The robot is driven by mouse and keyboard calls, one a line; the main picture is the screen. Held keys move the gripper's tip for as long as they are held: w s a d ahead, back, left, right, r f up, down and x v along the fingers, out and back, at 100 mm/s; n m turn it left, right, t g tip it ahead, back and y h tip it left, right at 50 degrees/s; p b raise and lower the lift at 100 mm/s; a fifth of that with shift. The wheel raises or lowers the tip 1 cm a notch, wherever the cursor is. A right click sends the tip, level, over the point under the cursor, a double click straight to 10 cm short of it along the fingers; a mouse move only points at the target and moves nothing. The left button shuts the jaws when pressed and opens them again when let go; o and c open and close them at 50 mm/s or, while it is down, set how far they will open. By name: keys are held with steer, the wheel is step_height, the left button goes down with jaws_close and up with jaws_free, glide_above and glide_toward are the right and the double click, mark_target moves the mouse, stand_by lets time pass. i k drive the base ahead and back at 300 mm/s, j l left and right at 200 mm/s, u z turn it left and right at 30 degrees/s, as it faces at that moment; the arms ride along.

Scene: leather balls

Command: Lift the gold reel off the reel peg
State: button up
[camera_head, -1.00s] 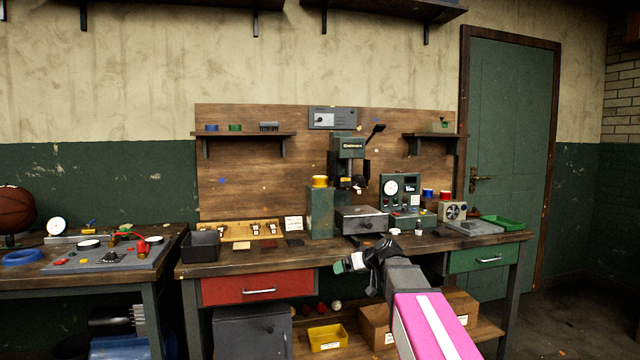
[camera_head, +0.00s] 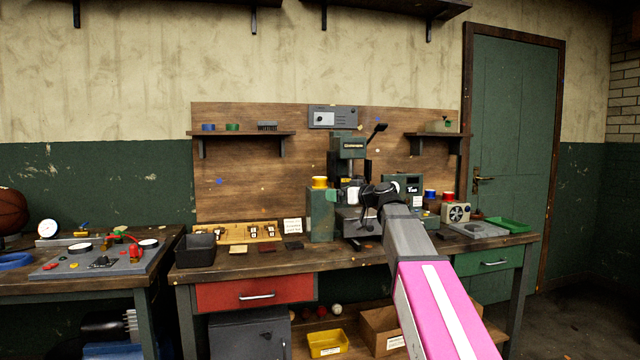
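The gold reel (camera_head: 319,182) is a small yellow spool on top of a green box-shaped stand (camera_head: 319,222) on the workbench. The reel peg cannot be made out; the reel hides it. My gripper (camera_head: 338,195) points left in front of the stand's upper right side, just right of the reel and slightly below it in the picture. I see no contact with the reel. The fingers are small and dark against the machine behind, so I cannot tell their opening.
A drill press (camera_head: 348,150) stands behind my gripper. A gauge box (camera_head: 402,186), blue reel (camera_head: 430,194) and red reel (camera_head: 448,196) are to the right. A black bin (camera_head: 196,250) and a wooden board (camera_head: 235,233) with small parts lie left. A shelf (camera_head: 240,134) hangs above.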

mark_target(319, 182)
steer(key=i, duration=0.85)
